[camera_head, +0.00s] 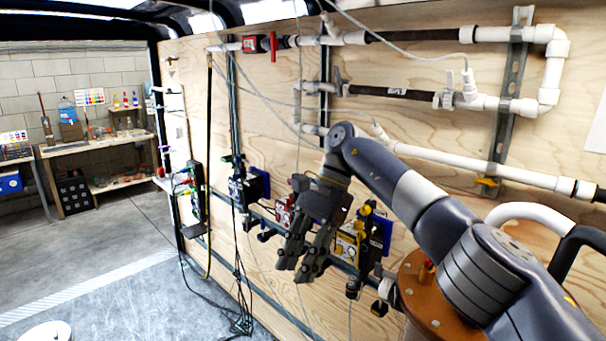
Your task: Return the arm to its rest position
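My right arm comes in from the lower right and reaches across in front of the wooden wall. Its dark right gripper (300,268) hangs at the middle of the view with its fingers pointing down. The two fingers show a gap between them and hold nothing that I can see, so it looks open. It hangs in front of the row of valves and gauges and hides part of them. Whether it touches any of them cannot be told from this view. My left gripper is not in view.
The plywood wall (275,120) carries white pipes (440,150), a red-handled valve (273,46) and a yellow-and-blue device (348,246). An orange-brown round housing (415,290) sits below my arm. Black cables (235,322) lie on the floor. A workbench (95,145) stands back left; the floor (90,245) between is open.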

